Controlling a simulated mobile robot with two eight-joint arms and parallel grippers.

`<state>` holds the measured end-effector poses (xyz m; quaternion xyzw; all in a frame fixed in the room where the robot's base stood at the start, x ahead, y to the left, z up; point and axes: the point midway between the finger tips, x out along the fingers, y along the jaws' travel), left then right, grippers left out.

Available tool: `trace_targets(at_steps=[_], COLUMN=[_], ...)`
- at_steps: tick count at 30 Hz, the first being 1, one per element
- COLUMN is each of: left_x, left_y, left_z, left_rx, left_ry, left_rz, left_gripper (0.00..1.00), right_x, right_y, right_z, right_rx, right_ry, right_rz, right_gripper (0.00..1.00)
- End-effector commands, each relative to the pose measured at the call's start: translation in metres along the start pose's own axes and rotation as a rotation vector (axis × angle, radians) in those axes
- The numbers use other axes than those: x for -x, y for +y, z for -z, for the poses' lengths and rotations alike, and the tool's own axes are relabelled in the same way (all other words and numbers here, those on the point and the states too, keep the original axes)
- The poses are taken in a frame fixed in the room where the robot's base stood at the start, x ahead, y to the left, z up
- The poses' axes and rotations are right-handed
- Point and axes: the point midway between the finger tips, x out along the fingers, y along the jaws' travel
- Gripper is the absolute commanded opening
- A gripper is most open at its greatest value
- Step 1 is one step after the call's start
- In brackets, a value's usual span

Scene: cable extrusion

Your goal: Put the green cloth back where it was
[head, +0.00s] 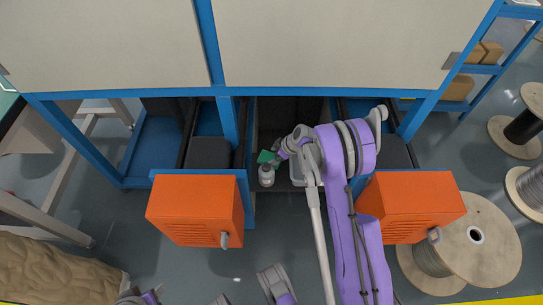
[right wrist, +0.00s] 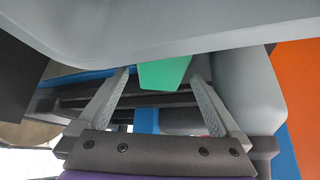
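The green cloth (head: 265,156) is a small green piece at the dark opening between the two orange boxes, just above a white bottle. My right gripper (head: 277,159) is at the cloth's right side in the head view. In the right wrist view the cloth (right wrist: 165,73) shows between the fingertips of the right gripper (right wrist: 160,76). The fingers are spread, with a narrow gap beside the cloth's left edge. The cloth's upper part is hidden behind a grey surface. At the bottom edge of the head view, part of my left gripper (head: 143,298) shows, cut off by the frame.
The white bottle (head: 266,176) stands close below the cloth. A grey bin (head: 297,173) is beside it, partly behind my right arm. Orange boxes (head: 195,211) (head: 412,207) flank the opening. Blue frame beams and pale panels (head: 365,45) lie above. Cable spools (head: 470,237) stand at right.

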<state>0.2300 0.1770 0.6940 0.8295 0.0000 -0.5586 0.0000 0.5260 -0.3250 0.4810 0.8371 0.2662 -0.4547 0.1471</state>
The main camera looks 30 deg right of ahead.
Motion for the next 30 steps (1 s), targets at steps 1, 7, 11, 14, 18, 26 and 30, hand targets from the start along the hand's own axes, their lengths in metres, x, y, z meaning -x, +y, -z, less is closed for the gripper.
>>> trace_targets(at_steps=[1,7,11,14,18,26,30], left_x=[0.000,0.004,0.010,0.017,0.024,0.031,0.032], left_y=[0.000,0.000,0.000,0.000,0.000,0.000,0.000], left_z=[0.000,0.001,0.003,0.005,0.007,0.009,0.009], left_rx=[0.000,0.000,0.000,0.000,0.000,0.000,0.000], left_ry=[0.000,0.001,0.003,0.006,0.008,0.011,0.011], left_rz=[0.000,0.000,0.000,0.000,0.000,0.000,0.000], left_gripper=[0.50,0.50,0.50,0.50,0.50,0.50,0.50], right_x=[0.000,0.010,0.033,0.057,0.086,0.118,0.129], right_y=[0.000,0.000,0.000,0.001,0.000,0.000,-0.012], right_z=[0.000,0.001,0.001,0.002,0.001,0.001,0.011], right_rx=[0.000,-0.001,-0.002,-0.002,-0.002,-0.001,-0.020], right_ry=[0.000,0.000,0.000,0.000,0.000,0.000,-0.016], right_rz=[0.000,-0.001,-0.001,-0.003,-0.002,0.000,0.001], right_gripper=[1.00,1.00,1.00,1.00,1.00,1.00,1.00])
